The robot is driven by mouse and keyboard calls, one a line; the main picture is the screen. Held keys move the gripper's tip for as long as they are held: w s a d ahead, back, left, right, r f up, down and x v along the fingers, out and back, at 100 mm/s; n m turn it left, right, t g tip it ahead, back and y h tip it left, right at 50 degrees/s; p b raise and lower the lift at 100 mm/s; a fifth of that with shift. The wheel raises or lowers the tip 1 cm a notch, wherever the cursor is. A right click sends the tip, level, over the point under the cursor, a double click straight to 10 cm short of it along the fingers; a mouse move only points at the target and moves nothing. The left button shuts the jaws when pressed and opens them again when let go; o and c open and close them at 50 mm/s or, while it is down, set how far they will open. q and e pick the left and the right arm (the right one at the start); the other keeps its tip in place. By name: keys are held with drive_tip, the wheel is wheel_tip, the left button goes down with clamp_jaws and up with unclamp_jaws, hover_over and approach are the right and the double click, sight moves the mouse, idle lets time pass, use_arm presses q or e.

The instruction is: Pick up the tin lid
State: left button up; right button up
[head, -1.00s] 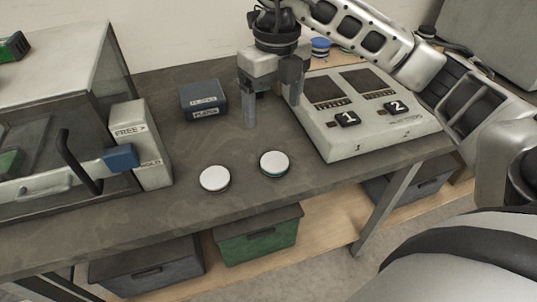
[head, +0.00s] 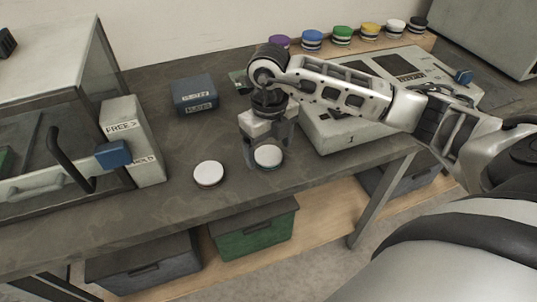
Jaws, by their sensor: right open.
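Two round, flat, white-topped discs lie on the dark table, one on the left (head: 208,173) and one on the right (head: 268,156). Either could be the tin lid; I cannot tell which from their look. My right gripper (head: 266,150) points down at the right disc, its fingers open and spread about the disc's sides. I cannot tell whether the fingers touch it. The gripper partly covers the far edge of that disc. My left gripper is not in view.
A blue box (head: 194,95) stands behind. A grey panel with numbered keys (head: 340,137) is to the right, partly under my arm. A case with a black handle and blue latch (head: 113,155) stands left. Several coloured round tins, one green (head: 343,35), line the back shelf.

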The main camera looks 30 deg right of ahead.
drive_tip(key=shift+f, duration=0.75)
drive_tip(key=c, duration=1.1)
drive_tip(key=shift+o, duration=0.2)
drive_tip(key=shift+r, duration=0.15)
